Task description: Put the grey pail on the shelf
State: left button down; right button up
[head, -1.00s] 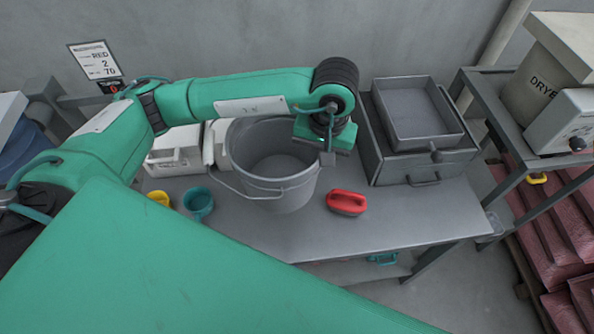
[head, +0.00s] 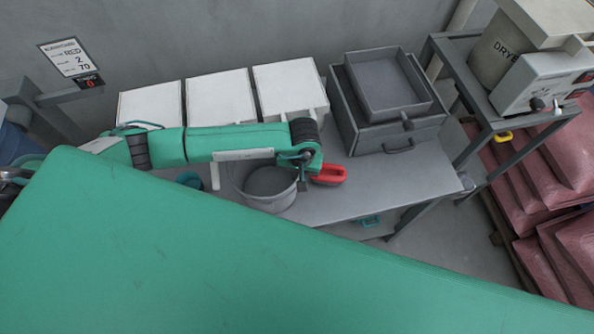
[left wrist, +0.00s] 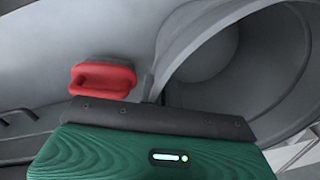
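The grey pail (head: 270,204) stands upright over the front part of the grey bench, partly hidden by my left arm. I cannot tell whether its base touches the bench. My left gripper (head: 303,183) is at the pail's right rim. In the left wrist view the pail (left wrist: 208,55) fills the right side, and a grey finger (left wrist: 148,88) is against its rim. The gripper appears shut on the rim; its other finger is hidden. A lower shelf (head: 352,231) shows partly under the bench. My right gripper is not in view.
A red-handled tool (head: 330,174) lies right of the gripper. A grey drawer box with a tray (head: 390,95) stands right. The bench's right front (head: 400,185) is clear.

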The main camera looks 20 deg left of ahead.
pick_arm(q)
jog(key=shift+f, duration=0.2)
jog(key=shift+f+b, duration=0.2)
jog(key=shift+b, duration=0.1)
jog(key=c, duration=1.6)
grip_release()
jog(key=shift+r, duration=0.1)
